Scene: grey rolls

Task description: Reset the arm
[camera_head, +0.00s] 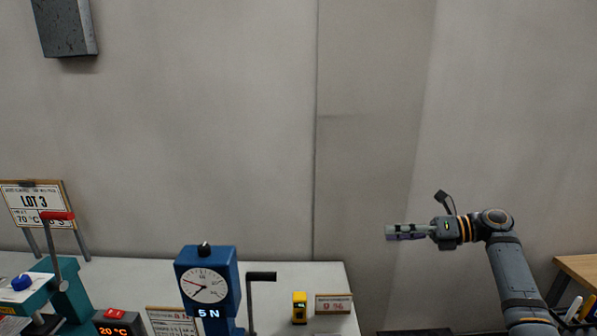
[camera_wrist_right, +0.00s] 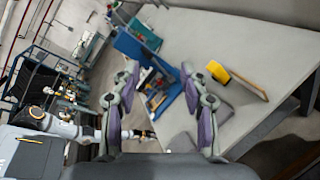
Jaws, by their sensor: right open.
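My right gripper (camera_head: 392,232) is raised in the right half of the head view, in front of the bare wall, with its fingers pointing left. It is beyond the right end of the grey table (camera_head: 275,270) and touches nothing. In the right wrist view its two fingers (camera_wrist_right: 163,118) are spread apart, with nothing between them in its hold. My left gripper does not show in the head view.
A blue gauge stand (camera_head: 206,272) reading 5 N stands on the table beside a yellow device (camera_head: 299,308) and a 9 % sign (camera_head: 333,304). A LOT 3 board (camera_head: 38,204) and a teal press (camera_head: 68,290) are at left. A wooden surface (camera_head: 577,268) is at far right.

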